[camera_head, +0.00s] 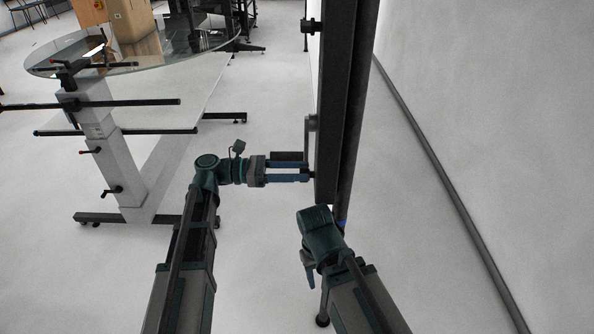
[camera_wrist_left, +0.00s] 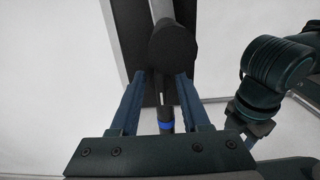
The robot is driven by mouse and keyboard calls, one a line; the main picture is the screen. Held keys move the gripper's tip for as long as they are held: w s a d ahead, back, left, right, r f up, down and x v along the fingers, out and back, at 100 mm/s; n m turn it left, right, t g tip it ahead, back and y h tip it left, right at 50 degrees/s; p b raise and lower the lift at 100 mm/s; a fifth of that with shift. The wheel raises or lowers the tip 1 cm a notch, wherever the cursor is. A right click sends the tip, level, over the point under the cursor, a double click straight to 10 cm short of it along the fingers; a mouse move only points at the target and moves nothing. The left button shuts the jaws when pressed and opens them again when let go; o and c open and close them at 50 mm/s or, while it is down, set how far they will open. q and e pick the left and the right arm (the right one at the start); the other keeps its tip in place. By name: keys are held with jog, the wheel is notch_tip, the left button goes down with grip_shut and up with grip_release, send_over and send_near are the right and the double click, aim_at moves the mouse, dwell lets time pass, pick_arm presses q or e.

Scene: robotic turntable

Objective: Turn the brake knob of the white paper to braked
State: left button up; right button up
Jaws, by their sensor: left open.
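A grey crank arm (camera_head: 310,130) on the dark upright frame (camera_head: 337,100) carries a black cylindrical grip, taken as the brake knob (camera_head: 289,156). In the left wrist view the knob's round end (camera_wrist_left: 175,45) faces me, with the crank arm (camera_wrist_left: 161,10) running up behind it. My left gripper (camera_head: 312,172) is open, its blue fingers pointing right at the frame, just below the knob. In the wrist view the knob appears just above the fingertips; I cannot tell if they touch it. My right gripper (camera_head: 310,276) hangs downward below the frame; its jaws are unclear. I cannot make out the white paper for certain.
A glass-topped table (camera_head: 130,52) on a wheeled stand, with rods sticking out, stands at the left. A cardboard box (camera_head: 133,20) shows behind it. A pale wall (camera_head: 490,120) with a dark rail (camera_head: 440,155) lies right of the frame. The floor between is clear.

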pick_arm(q)
grip_shut()
jog(key=shift+m, duration=0.3)
jog(key=shift+s+f+m+b, duration=0.2)
jog(key=shift+m, duration=2.65)
jog(key=shift+s+f+m+b, duration=0.2)
jog(key=shift+f+m, duration=0.05)
jog(key=shift+m, duration=2.65)
jog(key=shift+s+f+m+b, duration=0.2)
jog(key=shift+m, duration=2.65)
